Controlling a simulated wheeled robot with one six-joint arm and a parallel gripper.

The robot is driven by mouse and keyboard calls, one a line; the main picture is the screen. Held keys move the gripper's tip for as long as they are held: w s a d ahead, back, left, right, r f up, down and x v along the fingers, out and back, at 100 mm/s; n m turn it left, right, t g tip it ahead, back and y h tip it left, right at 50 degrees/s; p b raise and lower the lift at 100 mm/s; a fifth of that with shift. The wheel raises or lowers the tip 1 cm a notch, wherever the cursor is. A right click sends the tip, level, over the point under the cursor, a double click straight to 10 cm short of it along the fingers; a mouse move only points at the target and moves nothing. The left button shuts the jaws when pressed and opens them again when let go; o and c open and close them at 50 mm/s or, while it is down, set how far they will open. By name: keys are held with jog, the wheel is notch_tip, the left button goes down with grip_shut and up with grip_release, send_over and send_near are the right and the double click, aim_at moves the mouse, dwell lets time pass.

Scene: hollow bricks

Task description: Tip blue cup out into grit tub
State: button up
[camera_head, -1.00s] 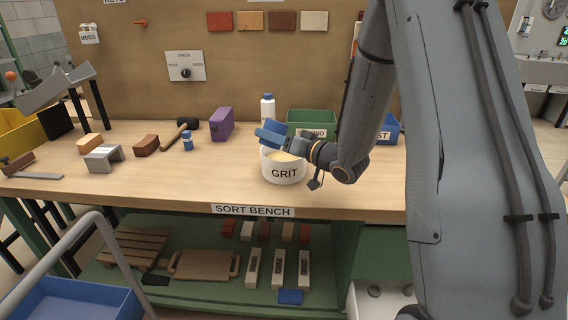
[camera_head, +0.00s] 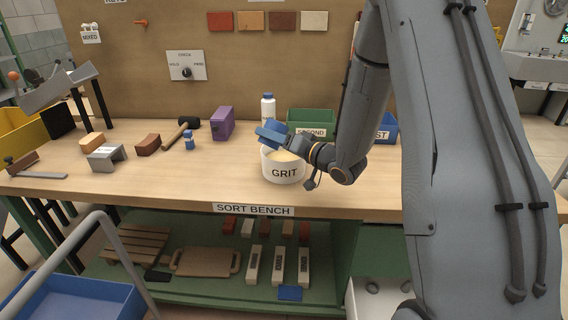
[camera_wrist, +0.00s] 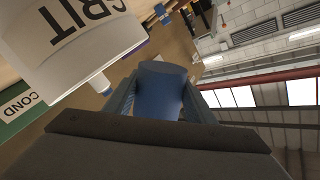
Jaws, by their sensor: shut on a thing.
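The blue cup (camera_head: 270,131) is held tilted over the white grit tub (camera_head: 284,174), close to its rim. The tub stands near the bench's front edge, and pale grit (camera_head: 283,156) shows inside it. My gripper (camera_head: 279,140) is shut on the cup and reaches in from the right. In the wrist view the blue cup (camera_wrist: 160,90) sits between my two fingers, and the white tub (camera_wrist: 75,50) is at upper left. The cup's inside is hidden, and I cannot tell whether anything is falling from it.
A white bottle with a blue cap (camera_head: 268,107) and a green bin (camera_head: 312,121) stand behind the tub. A blue bin (camera_head: 391,128) is partly behind my arm. A purple box (camera_head: 223,123), a hammer (camera_head: 180,133) and a small blue-capped bottle (camera_head: 189,141) are to the left.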

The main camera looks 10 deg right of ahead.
dwell(0.6)
jog(key=shift+a+m+p, duration=0.1)
jog(key=shift+m+p, duration=0.75)
jog(key=shift+m, duration=0.05)
jog(key=shift+s, duration=0.1)
jog(key=shift+m+p, duration=0.65)
jog(key=shift+m, duration=0.05)
jog(key=shift+m, duration=0.3)
jog(key=shift+f+m+p, duration=0.15)
jog(key=shift+m+p, duration=0.45)
jog(key=shift+m, duration=0.2)
